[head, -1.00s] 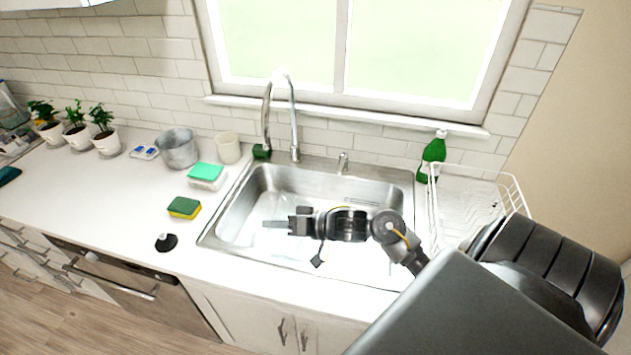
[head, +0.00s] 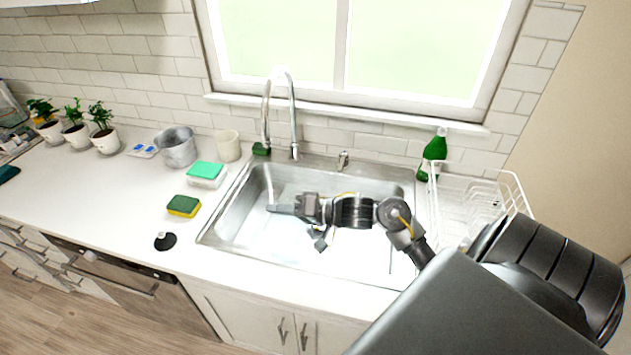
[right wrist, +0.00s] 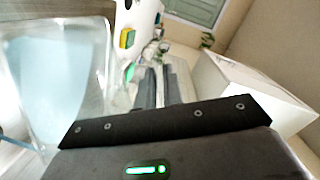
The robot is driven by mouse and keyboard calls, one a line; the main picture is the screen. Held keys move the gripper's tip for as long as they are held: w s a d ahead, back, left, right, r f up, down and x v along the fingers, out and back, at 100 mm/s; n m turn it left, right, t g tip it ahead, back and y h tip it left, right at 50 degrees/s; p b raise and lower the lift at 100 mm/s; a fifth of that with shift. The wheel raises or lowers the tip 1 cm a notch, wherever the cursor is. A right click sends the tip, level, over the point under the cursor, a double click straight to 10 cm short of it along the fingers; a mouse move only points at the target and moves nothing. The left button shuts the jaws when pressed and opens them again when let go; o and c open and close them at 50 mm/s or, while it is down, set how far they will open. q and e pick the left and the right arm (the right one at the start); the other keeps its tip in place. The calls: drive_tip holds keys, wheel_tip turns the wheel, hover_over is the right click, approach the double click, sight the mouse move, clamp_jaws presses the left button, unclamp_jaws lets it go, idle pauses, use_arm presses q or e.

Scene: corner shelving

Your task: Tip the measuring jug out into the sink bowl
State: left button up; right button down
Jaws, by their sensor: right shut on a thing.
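The steel sink bowl (head: 243,203) lies under the window. My right gripper (head: 278,209) is over the bowl, pointing left, with its forearm coming in from the right. In the right wrist view the clear measuring jug (right wrist: 65,85) fills the left side, close beside the fingers (right wrist: 155,88), with a pale blue area showing through its wall. The gripper is shut on the jug; the exact grip, probably at its handle, is blurred. In the head view the clear jug is hard to make out against the bright bowl. My left gripper is out of view.
The tall tap (head: 293,115) stands behind the bowl. A white dish rack (head: 480,195) and green bottle (head: 433,155) are at right. At left are a green-yellow sponge (head: 184,206), a black stopper (head: 166,241), a metal pot (head: 177,148) and a cream cup (head: 228,146).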

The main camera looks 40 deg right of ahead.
drive_tip(key=shift+w+d+b, duration=0.1)
drive_tip(key=shift+d+b, duration=0.15)
drive_tip(key=shift+b, duration=0.1)
drive_tip(key=shift+w+d+f+m+y+b, duration=0.2)
drive_tip(key=shift+d+f+m+y+b, duration=0.4)
drive_tip(key=shift+b, duration=0.65)
